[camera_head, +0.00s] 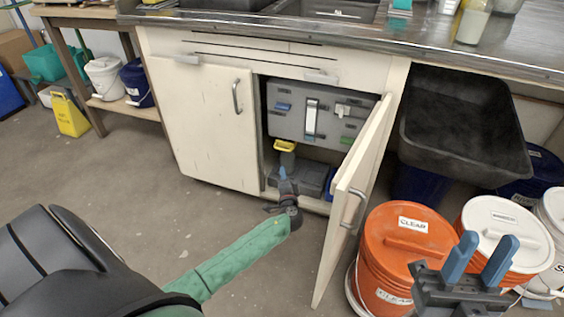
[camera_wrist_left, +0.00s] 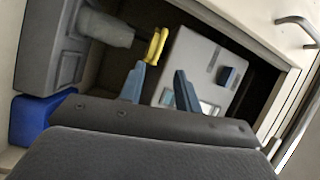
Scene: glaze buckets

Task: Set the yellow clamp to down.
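The yellow clamp (camera_head: 285,146) shows in the open cabinet, at the top of a grey upright part, below a grey panel. In the left wrist view the yellow clamp (camera_wrist_left: 157,46) is a narrow loop at the end of a grey rounded body (camera_wrist_left: 105,28). My left gripper (camera_head: 284,171) reaches into the cabinet opening, just below the clamp. In the wrist view its two blue fingers (camera_wrist_left: 159,68) are apart and empty, with the clamp beyond them, seemingly not touching.
The grey panel (camera_head: 322,115) carries blue, white and green parts. The open cabinet door (camera_head: 352,205) stands right of my left forearm.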

